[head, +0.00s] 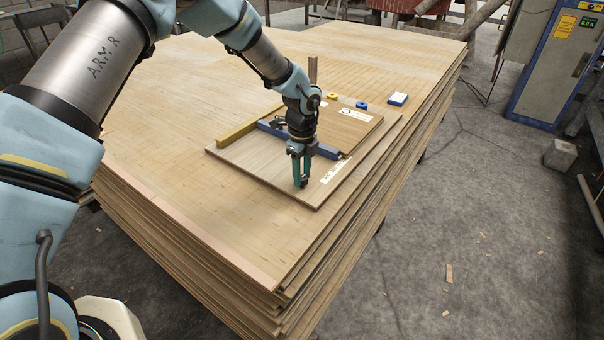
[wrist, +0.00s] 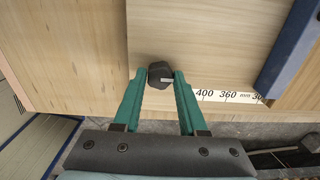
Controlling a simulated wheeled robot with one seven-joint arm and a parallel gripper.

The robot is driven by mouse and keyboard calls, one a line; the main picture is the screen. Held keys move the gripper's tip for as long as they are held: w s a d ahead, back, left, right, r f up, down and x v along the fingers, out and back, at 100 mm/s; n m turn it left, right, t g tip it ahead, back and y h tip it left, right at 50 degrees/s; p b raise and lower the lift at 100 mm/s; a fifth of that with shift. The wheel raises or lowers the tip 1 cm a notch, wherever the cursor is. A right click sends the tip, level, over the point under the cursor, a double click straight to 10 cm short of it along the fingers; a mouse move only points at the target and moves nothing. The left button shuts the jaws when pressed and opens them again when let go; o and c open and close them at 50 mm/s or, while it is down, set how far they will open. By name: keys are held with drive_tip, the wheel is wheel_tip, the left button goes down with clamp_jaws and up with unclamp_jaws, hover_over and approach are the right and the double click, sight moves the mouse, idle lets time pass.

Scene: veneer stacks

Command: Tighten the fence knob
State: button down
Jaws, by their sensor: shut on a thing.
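The fence knob (wrist: 160,75) is a small dark knob with a pale mark on top, standing on a light wooden board (wrist: 225,60) in the wrist view. My gripper (wrist: 163,80) has its two green fingers on either side of the knob, touching it, and is shut on it. In the head view my gripper (head: 300,184) points down at the near part of the board (head: 235,153), and the knob is hidden between the fingers. A blue bar (wrist: 290,50), apparently the fence, lies right of the knob; it also shows in the head view (head: 328,152).
A scale strip (wrist: 228,96) with numbers lies right of the knob. A yellow bar (head: 250,124), two small rings, one yellow and one blue (head: 361,105), and a blue-white block (head: 397,99) are on the veneer stack (head: 180,210). The stack's right edge drops to open floor.

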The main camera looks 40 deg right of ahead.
sight(302, 177)
drive_tip(key=shift+c, duration=2.2)
unclamp_jaws()
wheel_tip(302, 177, up, 11)
drive_tip(key=b, duration=0.1)
drive_tip(key=shift+f, duration=0.1)
drive_tip(key=w+a+r+n+p, duration=0.1)
drive_tip(key=w+a+r+n, duration=0.3)
drive_tip(key=a, duration=0.6)
drive_tip(key=w+a+r+n+p, duration=0.1)
drive_tip(key=w+a+r+n, duration=0.15)
drive_tip(key=a+n, duration=0.55)
drive_tip(key=w+a+r+n+p, duration=0.15)
drive_tip(key=w+a+n, duration=0.25)
drive_tip(key=a, duration=0.7)
drive_tip(key=s+a+r+n, duration=0.2)
drive_tip(key=s+a+n, duration=0.1)
drive_tip(key=a+n, duration=0.5)
drive_tip(key=s+a+r+n+t, duration=0.1)
drive_tip(key=s+a+r+n, duration=0.1)
drive_tip(key=a+n, duration=0.6)
drive_tip(key=s+a, duration=0.1)
drive_tip(key=a, duration=0.3)
drive_tip(key=shift+s+r+t+p, duration=0.25)
drive_tip(key=shift+s+t+p, duration=0.05)
drive_tip(key=shift+s+p, duration=0.1)
